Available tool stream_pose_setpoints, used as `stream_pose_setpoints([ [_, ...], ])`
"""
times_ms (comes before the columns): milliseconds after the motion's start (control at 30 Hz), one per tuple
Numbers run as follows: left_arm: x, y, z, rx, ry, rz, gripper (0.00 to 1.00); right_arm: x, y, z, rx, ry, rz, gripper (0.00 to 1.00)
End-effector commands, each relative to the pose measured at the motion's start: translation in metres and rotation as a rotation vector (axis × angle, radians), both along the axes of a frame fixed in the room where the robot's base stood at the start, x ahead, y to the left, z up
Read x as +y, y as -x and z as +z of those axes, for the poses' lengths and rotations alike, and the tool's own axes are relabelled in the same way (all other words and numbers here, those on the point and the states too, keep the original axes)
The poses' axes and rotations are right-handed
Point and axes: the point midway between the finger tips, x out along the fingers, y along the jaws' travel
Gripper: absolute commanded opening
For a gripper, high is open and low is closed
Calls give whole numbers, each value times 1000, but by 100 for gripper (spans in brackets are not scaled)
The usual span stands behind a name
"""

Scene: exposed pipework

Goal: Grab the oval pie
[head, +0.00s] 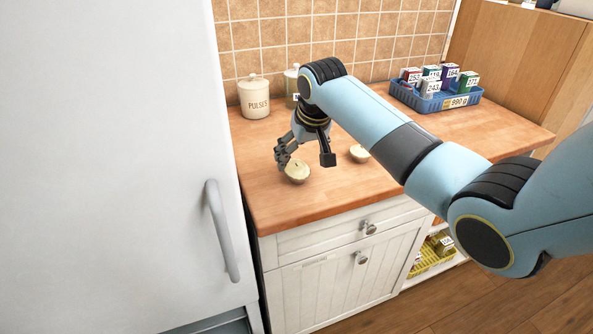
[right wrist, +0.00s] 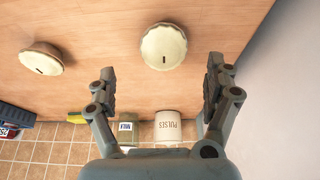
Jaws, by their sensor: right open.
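Two cream, fluted-edged pies with a small dark slit sit on the wooden counter. The nearer pie (head: 297,173) lies just below and beside my right gripper (head: 284,156); it also shows in the right wrist view (right wrist: 163,47), slightly beyond the space between the fingertips. The other pie (head: 359,153) lies further right, partly behind my right arm, and appears at the left of the wrist view (right wrist: 41,58). I cannot tell for sure which is the oval one. My right gripper is open and empty, its fingers (right wrist: 160,80) spread. My left gripper is not seen.
A PULSES jar (head: 255,98) and a partly hidden MILK jar (right wrist: 128,132) stand by the tiled wall. A blue crate (head: 447,100) of numbered boxes is at the back right. A white fridge (head: 115,150) borders the counter's left. Counter around the pies is clear.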

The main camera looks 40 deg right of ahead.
Motion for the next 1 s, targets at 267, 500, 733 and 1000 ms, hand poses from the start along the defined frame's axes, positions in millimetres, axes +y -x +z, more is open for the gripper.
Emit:
stream_pose_setpoints([
  [267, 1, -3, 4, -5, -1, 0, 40, 2, -14, -28, 1, -3, 0, 86],
  [500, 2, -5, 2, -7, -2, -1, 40, 0, -22, -50, 0, 0, 1, 86],
  [733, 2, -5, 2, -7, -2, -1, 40, 0, -22, -50, -1, 1, 1, 83],
  [1000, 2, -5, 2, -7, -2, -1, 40, 0, -22, -50, 0, 0, 1, 48],
])
